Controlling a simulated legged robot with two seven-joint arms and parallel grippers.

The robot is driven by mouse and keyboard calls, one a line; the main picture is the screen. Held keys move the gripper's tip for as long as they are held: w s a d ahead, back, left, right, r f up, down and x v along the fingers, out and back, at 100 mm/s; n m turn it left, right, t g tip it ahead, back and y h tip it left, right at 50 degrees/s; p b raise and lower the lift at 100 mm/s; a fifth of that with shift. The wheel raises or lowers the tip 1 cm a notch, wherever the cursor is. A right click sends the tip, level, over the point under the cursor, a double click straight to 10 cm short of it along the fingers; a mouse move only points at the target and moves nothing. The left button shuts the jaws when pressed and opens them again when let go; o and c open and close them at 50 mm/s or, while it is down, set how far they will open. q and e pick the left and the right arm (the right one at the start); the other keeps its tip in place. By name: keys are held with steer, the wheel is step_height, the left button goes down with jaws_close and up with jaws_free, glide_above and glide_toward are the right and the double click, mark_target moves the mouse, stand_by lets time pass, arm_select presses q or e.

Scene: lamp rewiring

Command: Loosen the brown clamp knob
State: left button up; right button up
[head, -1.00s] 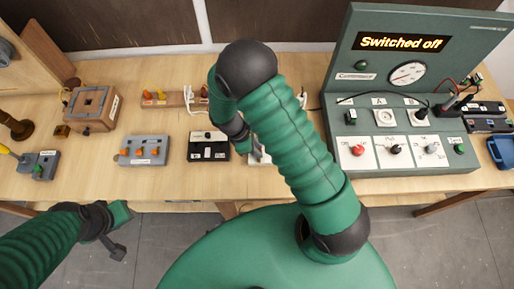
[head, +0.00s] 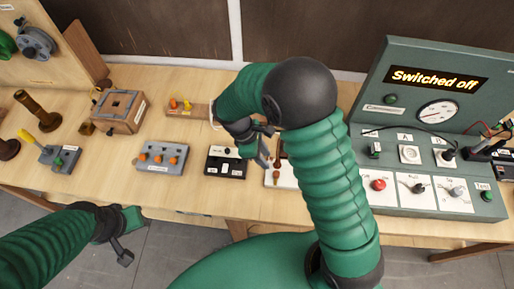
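Small brown upright pieces (head: 277,178) stand on a white plate (head: 287,182) near the middle of the table's front; one may be the clamp knob, but they are too small to be sure. My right gripper (head: 265,145) is just above and left of these pieces. Its two fingers look spread apart, with nothing visible between them. My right forearm hides the plate's right side. My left gripper (head: 128,235) is open and empty, low in front of the table's edge.
A black box (head: 225,163) and a grey block with orange levers (head: 162,157) lie left of the plate. A wooden box (head: 120,110) stands farther left. The green test panel (head: 432,90) at right reads "Switched off".

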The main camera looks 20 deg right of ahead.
steer(key=v, duration=0.6)
steer(key=shift+a+r, duration=0.2)
steer(key=shift+r, duration=0.1)
steer(key=shift+w+f+b, duration=0.1)
steer(key=shift+b, duration=0.25)
